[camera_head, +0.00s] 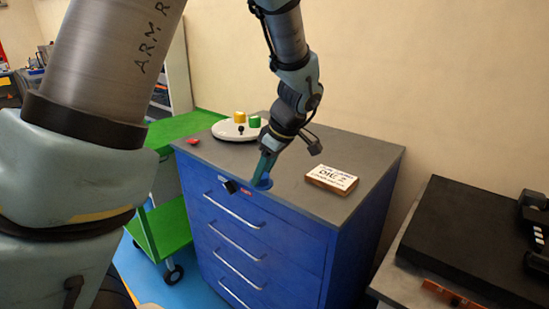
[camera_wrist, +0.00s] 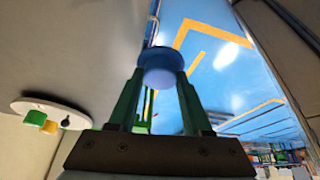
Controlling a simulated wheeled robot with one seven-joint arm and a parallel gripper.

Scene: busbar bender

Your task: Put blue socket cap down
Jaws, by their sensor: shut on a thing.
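The blue socket cap (camera_wrist: 161,66) is held between the green fingertips of my gripper (camera_wrist: 159,84) in the wrist view. In the head view my gripper (camera_head: 265,168) points down near the front edge of the blue cabinet's grey top (camera_head: 290,181), with the blue cap (camera_head: 262,184) at its tips. I cannot tell whether the cap touches the top. A round white plate (camera_head: 221,131) stands at the back left of the top, with a yellow cap (camera_head: 239,117) and a green cap (camera_head: 254,121) on it. The plate also shows in the wrist view (camera_wrist: 50,106).
A small red piece (camera_head: 193,141) lies near the top's left corner. A box with writing (camera_head: 331,180) lies on the right. A green cart (camera_head: 165,225) stands left of the cabinet. A bench with black equipment (camera_head: 470,240) is at the right. The top's middle is mostly clear.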

